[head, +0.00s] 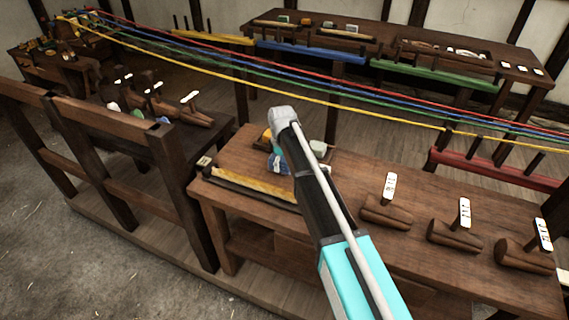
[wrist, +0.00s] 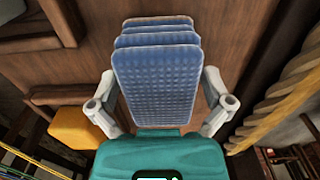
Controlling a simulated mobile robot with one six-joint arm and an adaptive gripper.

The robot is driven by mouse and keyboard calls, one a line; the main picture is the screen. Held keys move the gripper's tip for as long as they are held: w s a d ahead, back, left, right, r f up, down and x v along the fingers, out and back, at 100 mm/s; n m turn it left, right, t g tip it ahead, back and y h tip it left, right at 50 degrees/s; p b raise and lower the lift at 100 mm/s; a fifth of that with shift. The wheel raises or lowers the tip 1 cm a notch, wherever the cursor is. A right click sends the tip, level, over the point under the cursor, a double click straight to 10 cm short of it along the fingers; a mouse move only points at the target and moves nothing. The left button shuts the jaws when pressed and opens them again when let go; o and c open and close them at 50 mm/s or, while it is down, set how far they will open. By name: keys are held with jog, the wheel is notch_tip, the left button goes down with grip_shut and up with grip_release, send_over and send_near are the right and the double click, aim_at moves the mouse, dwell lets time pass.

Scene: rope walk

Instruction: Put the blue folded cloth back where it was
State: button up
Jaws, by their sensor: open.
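The blue folded cloth (wrist: 155,85) is in the middle of the wrist view, a layered, textured stack standing out against brown wood. My gripper (wrist: 158,92) is open, with one grey finger on each side of the cloth. A narrow gap seems to show beside each finger; contact cannot be made out. The teal palm covers the cloth's near end. In the head view my arm reaches over the front wooden bench (head: 340,205), and it largely hides the gripper and cloth there.
A yellow block (wrist: 75,128) lies left of the gripper in the wrist view, and a thick twisted rope (wrist: 278,98) runs on the right. A pale block (head: 317,147) sits behind my arm. Wooden stands with white tags (head: 390,186) occupy the bench's right. Coloured ropes stretch behind.

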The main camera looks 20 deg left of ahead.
aim_at(282, 158)
jog(key=shift+r, duration=0.2)
notch_tip(282, 158, up, 12)
jog(key=p, duration=1.2)
jog(key=shift+f, duration=0.1)
dwell(0.8)
